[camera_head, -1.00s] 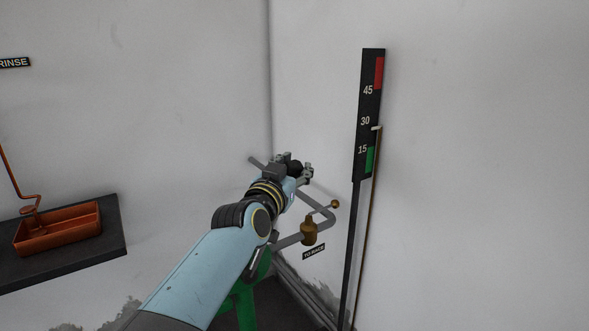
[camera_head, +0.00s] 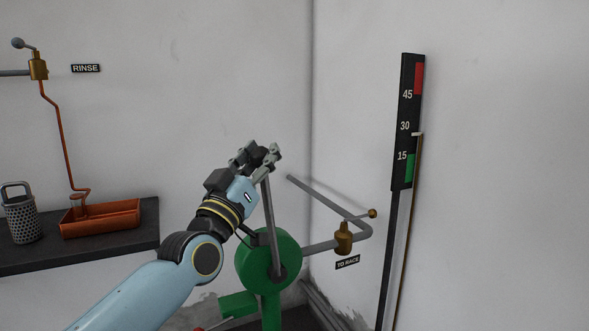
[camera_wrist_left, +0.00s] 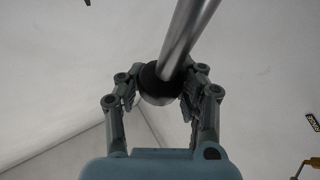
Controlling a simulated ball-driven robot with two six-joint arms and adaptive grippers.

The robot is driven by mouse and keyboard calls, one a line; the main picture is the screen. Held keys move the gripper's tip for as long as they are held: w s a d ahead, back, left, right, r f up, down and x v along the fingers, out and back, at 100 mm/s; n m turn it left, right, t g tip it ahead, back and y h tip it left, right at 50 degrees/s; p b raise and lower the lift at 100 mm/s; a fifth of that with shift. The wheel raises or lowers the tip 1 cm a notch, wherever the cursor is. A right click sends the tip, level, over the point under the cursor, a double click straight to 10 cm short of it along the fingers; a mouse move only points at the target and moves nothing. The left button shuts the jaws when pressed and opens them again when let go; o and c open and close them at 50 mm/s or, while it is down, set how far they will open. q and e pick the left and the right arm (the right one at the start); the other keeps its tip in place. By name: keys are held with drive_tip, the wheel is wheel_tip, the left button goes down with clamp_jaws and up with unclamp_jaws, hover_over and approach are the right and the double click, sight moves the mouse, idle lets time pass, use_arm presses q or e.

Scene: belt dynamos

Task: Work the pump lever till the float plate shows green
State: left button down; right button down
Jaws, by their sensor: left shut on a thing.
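The green pump (camera_head: 288,247) stands near the corner, with its grey lever (camera_head: 268,215) rising from the hub almost upright. My left gripper (camera_head: 262,155) is shut on the lever's top end. In the left wrist view, its fingers close around the black grip (camera_wrist_left: 160,84) at the rod's end. The float plate (camera_head: 407,120) on the right wall has a red band at the top, a green band at the bottom and marks 45, 30 and 15. My right gripper is not in view.
A grey pipe with a brass valve (camera_head: 343,238) and a "TO RACE" label (camera_head: 347,262) runs right of the pump. On the left, a dark shelf (camera_head: 120,242) holds an orange tray (camera_head: 100,229) and a perforated basket (camera_head: 21,218), below a "RINSE" label (camera_head: 86,68).

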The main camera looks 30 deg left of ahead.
use_arm(q)
drive_tip(key=s+a+f+n+t+y+b, duration=0.2)
drive_tip(key=s+a+f+n+y+b, duration=0.1)
drive_tip(key=s+a+n+y+b, duration=0.1)
drive_tip(key=s+a+n+y, duration=0.1)
drive_tip(key=s+n, duration=0.1)
drive_tip(key=s, duration=0.1)
drive_tip(key=shift+s+a+f+y, duration=0.3)
drive_tip(key=shift+s+a+f, duration=0.05)
drive_tip(key=shift+a+f, duration=0.05)
drive_tip(key=c, duration=1.2)
unclamp_jaws()
drive_tip(key=o, duration=0.4)
drive_tip(key=shift+s+a+r, duration=0.15)
drive_tip(key=shift+s, duration=0.05)
drive_tip(key=v, duration=1.2)
drive_tip(key=shift+w, duration=0.2)
